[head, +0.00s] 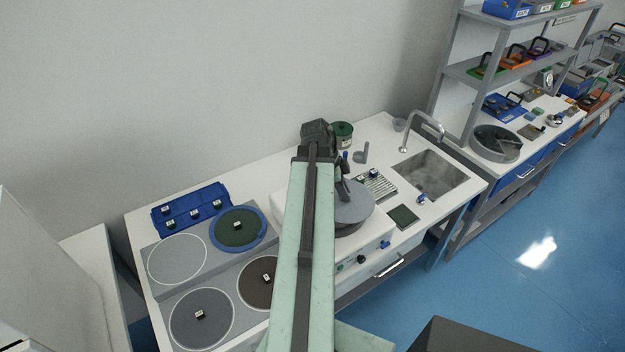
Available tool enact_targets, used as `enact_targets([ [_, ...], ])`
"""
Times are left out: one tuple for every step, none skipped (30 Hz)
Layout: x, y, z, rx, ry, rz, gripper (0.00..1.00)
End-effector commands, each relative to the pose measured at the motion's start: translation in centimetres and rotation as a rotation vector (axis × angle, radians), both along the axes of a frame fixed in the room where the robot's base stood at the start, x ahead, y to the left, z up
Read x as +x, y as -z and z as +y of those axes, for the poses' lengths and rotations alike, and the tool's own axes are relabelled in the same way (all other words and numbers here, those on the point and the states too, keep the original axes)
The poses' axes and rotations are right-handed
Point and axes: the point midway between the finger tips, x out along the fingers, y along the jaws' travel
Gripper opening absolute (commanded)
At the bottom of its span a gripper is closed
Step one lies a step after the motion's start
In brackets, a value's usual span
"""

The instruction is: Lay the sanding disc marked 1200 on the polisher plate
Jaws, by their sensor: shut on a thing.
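My gripper (342,194) points down past the far end of my arm, partly hidden by it. It appears shut on a grey disc (362,208) whose mark I cannot read. The disc is over the round plate of the white polisher (352,252); the plate is mostly hidden, and I cannot tell whether they touch. To the left are a dark green disc (231,236) in a blue ring, a dark grey disc (190,325) and a brown disc (254,294), partly behind my arm. Their labels are too small to read. A white-outlined circle (177,258) is bare.
A blue rack (160,228) with small tagged pieces stands at the back left. A sink (432,176) with a tap (425,122), a ribbed tray (378,187) and a dark green pad (404,216) are at the right. A green-topped can (343,133) stands behind my wrist.

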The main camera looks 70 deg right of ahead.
Motion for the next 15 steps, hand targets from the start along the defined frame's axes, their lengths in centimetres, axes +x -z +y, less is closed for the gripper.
enact_targets([
  [0.2,0.0,0.0,0.0,-0.003,0.0,0.0],
  [0.2,0.0,0.0,0.0,-0.004,0.0,0.0],
  [0.3,0.0,0.0,0.0,-0.006,0.0,0.0],
  [0.4,0.0,0.0,0.0,-0.008,0.0,0.0],
  [0.4,0.0,0.0,0.0,-0.008,0.0,0.0],
  [0.5,0.0,0.0,0.0,-0.01,0.0,0.0],
  [0.6,0.0,0.0,0.001,-0.012,0.0,0.0],
  [0.9,0.1,-0.2,0.0,-0.016,0.0,0.0],
  [1.5,0.3,-0.5,0.0,-0.027,0.0,0.0],
  [2.1,0.5,-0.9,0.001,-0.038,0.0,0.0],
  [2.8,0.7,-1.3,0.001,-0.051,0.0,0.0],
  [3.9,1.0,-1.8,0.001,-0.07,0.0,0.0],
  [4.7,1.1,-2.2,0.002,-0.085,0.001,0.0],
  [5.4,1.3,-2.5,0.002,-0.098,0.001,0.0],
  [6.1,1.4,-2.8,0.002,-0.111,0.001,0.0],
])
